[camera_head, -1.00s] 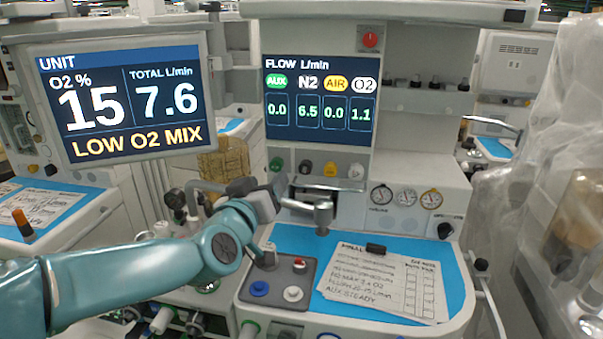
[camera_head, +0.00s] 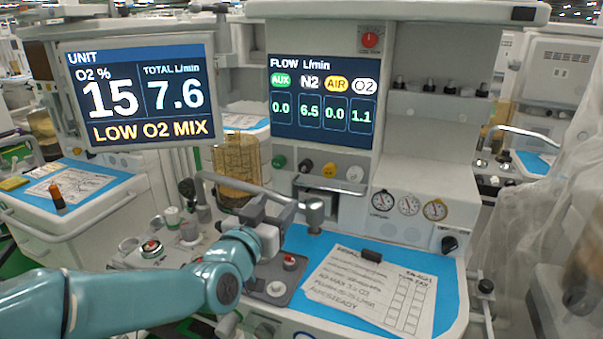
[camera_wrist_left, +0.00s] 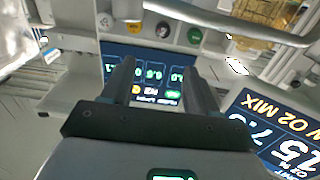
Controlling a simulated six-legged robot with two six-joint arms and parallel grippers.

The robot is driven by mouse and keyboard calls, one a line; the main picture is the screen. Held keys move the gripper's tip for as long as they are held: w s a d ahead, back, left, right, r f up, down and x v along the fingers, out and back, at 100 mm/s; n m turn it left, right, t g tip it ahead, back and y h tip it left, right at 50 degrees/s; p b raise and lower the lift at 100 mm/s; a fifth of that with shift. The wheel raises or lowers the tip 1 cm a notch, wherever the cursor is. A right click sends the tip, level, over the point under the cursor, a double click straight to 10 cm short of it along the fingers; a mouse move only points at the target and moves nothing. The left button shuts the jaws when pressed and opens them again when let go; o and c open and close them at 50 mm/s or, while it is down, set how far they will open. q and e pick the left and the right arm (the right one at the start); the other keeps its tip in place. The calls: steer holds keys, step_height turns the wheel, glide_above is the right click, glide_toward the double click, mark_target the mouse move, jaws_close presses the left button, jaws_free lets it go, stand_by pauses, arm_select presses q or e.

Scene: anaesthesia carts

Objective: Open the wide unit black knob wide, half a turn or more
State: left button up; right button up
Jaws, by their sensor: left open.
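The black knob (camera_head: 306,167) sits under the flow display (camera_head: 323,100), in a row between a green knob (camera_head: 279,163) and a yellow knob (camera_head: 330,171). My left gripper (camera_head: 277,213) is below and in front of this row, apart from it. In the left wrist view my two open fingers (camera_wrist_left: 162,78) point towards the flow display, which appears upside down, with nothing between them. The knob row is near the top there, small, with the black knob (camera_wrist_left: 163,30) hard to make out. My right gripper is not in view.
A metal bar (camera_head: 245,188) with a round post (camera_head: 315,214) crosses in front of the panel near my gripper. Papers (camera_head: 368,290) lie on the blue worktop at right. The unit screen (camera_head: 140,95) reads LOW O2 MIX. Another black knob (camera_head: 449,243) is at lower right.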

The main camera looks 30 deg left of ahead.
mark_target(304, 169)
arm_select(q)
steer(key=x, duration=0.5)
steer(key=p+x, duration=0.1)
steer(key=x, duration=0.4)
steer(key=p+x, duration=0.1)
steer(key=x, duration=0.5)
steer(key=shift+a+f, duration=0.2)
steer(key=shift+a, duration=0.15)
steer(key=c, duration=1)
steer(key=shift+f+n+b, duration=0.2)
steer(key=shift+n+b, duration=0.1)
steer(key=shift+b, duration=0.2)
steer(key=shift+c, duration=0.2)
steer(key=shift+n+b, duration=0.3)
steer(key=shift+b, duration=0.05)
steer(key=shift+r, duration=0.2)
